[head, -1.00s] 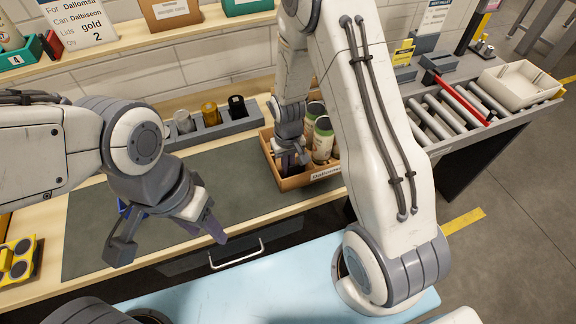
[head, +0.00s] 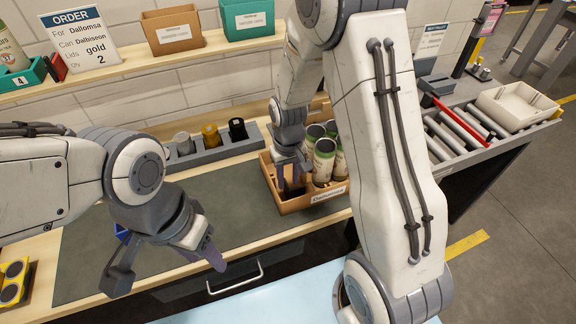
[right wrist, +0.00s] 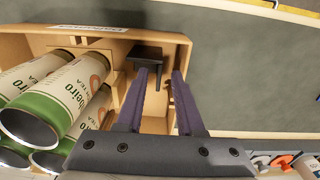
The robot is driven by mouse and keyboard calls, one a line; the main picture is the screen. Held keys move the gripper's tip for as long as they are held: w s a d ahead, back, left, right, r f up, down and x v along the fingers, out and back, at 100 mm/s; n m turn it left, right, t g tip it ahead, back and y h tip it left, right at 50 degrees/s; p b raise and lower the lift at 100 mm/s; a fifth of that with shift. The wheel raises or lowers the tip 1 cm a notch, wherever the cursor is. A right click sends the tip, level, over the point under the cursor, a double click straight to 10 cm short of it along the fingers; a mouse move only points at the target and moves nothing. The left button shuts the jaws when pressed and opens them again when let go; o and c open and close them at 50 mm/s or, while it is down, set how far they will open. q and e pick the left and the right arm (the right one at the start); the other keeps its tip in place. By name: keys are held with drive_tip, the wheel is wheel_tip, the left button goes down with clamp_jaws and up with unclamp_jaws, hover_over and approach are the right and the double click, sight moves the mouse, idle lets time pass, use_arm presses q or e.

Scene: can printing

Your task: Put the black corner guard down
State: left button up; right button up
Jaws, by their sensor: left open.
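The black corner guard (right wrist: 147,52) sits in a corner of the tan cardboard box (right wrist: 185,44), seen in the right wrist view. A dark part of the guard (head: 295,188) shows low in the box in the head view. My right gripper (right wrist: 160,72) reaches down into the box. Its purple fingers are apart, with a gap showing between them. The left one overlaps the guard in the picture; I cannot tell whether it touches. My left gripper (head: 168,268) is open and empty over the front of the workbench.
Several green-and-cream cans (head: 323,160) stand in the box beside the guard. A grey holder (head: 215,147) with silver, gold and black lids lies behind the mat (head: 220,195). A roller conveyor (head: 455,130) with a white tray (head: 517,108) is right. The mat's middle is clear.

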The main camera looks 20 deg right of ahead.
wheel_tip(320, 180, up, 7)
drive_tip(key=s+a+r+n, duration=0.2)
drive_tip(key=s+a, duration=0.2)
drive_tip(key=s, duration=0.3)
drive_tip(key=s+a+r+n, duration=0.2)
drive_tip(key=s+a+r, duration=0.1)
drive_tip(key=s, duration=0.4)
drive_tip(key=s+a+r+n+y, duration=0.1)
drive_tip(key=s+a+r+n, duration=0.1)
drive_tip(key=s+a, duration=0.3)
drive_tip(key=shift+s+r+n+b, duration=0.3)
drive_tip(key=shift+s+n+b, duration=0.1)
drive_tip(key=shift+s, duration=0.85)
